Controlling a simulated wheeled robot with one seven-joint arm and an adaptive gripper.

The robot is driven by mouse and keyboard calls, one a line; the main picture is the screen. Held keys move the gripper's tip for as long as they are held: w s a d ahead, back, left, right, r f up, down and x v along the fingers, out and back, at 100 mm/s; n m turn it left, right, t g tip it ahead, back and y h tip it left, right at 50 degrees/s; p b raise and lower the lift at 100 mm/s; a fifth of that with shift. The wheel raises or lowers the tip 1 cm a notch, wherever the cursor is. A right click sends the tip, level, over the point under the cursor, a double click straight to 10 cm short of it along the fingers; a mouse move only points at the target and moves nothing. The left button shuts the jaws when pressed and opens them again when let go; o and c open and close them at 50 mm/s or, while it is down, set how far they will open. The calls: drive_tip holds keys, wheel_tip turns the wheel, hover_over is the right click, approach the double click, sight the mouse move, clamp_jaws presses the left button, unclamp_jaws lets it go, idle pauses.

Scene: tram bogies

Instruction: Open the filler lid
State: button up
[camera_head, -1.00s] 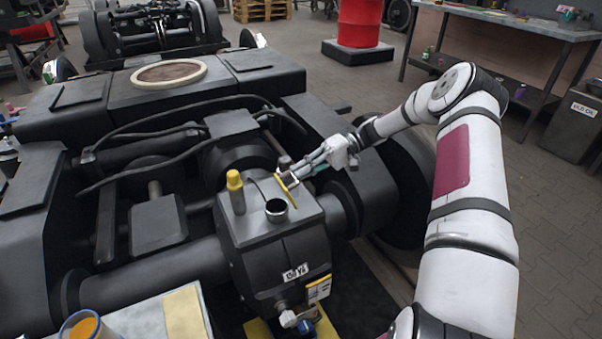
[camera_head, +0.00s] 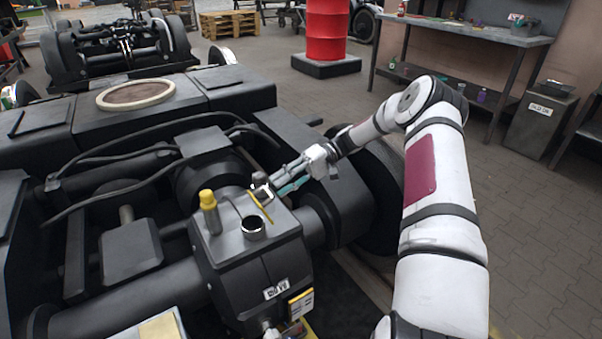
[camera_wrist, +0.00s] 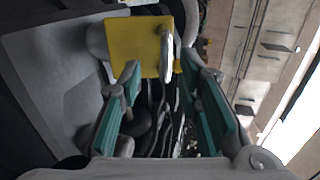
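The filler neck (camera_head: 253,228) is a short open round tube on top of the dark gearbox housing (camera_head: 245,262). Its yellow lid (camera_head: 260,206) stands tilted up behind the neck, nearly edge-on in the head view. In the wrist view the lid (camera_wrist: 138,48) is a flat yellow plate with a pale rounded tab on its right edge. My gripper (camera_head: 274,190) is just behind and right of the lid. In the wrist view its teal fingers (camera_wrist: 160,75) are apart, with the lid at their tips. I cannot tell whether they touch it.
A yellow-capped post (camera_head: 209,212) stands left of the neck. A dark knob (camera_head: 260,178) is close to my fingertips. Black hoses (camera_head: 120,178) cross the bogie.

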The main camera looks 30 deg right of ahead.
drive_tip(key=v, duration=1)
drive_tip(key=shift+f, duration=0.1)
drive_tip(key=shift+a, duration=0.1)
